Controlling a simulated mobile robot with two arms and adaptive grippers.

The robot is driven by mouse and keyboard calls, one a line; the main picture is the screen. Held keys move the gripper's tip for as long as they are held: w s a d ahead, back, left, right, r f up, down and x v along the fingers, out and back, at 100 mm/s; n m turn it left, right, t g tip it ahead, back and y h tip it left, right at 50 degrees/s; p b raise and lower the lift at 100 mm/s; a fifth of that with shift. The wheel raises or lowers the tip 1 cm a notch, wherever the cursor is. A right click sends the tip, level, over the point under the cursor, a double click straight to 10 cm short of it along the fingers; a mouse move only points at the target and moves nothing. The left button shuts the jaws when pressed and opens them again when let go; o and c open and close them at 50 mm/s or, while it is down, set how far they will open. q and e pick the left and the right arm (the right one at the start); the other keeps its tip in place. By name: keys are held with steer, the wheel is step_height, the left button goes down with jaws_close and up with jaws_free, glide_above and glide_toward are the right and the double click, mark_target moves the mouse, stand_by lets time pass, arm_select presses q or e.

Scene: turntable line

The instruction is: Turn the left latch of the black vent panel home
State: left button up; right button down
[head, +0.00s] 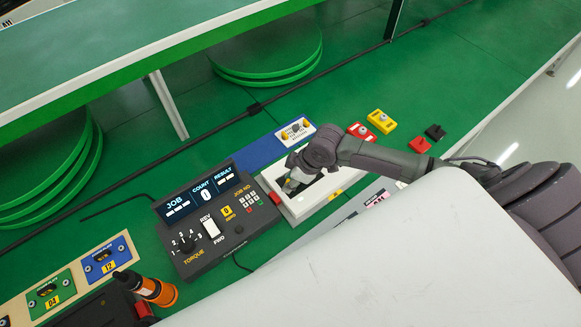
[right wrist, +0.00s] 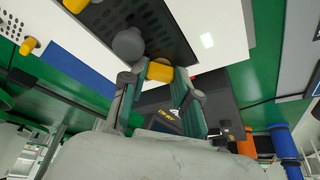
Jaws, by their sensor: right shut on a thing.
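The black vent panel (right wrist: 158,22) is a dark plate with rows of holes, seen in the right wrist view. In the head view it lies in a white frame (head: 296,217), mostly hidden by my right arm. My right gripper (head: 290,185) reaches down over the left part of the frame. In the right wrist view its fingers (right wrist: 158,84) are shut on a yellow latch (right wrist: 160,72) at the panel's edge. The latch's exact angle is hard to tell. Another yellow latch (head: 335,194) shows at the frame's right side. My left gripper is not in view.
A black torque controller (head: 222,238) stands close left of the frame. A blue plate (head: 257,153) lies behind it. Red and yellow blocks (head: 381,121) sit to the right. An orange-and-black tool (head: 155,290) stands at the lower left.

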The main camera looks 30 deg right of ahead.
steer(key=c, duration=0.8)
jaws_free()
steer(key=shift+c, duration=0.2)
steer(key=v, duration=1.2)
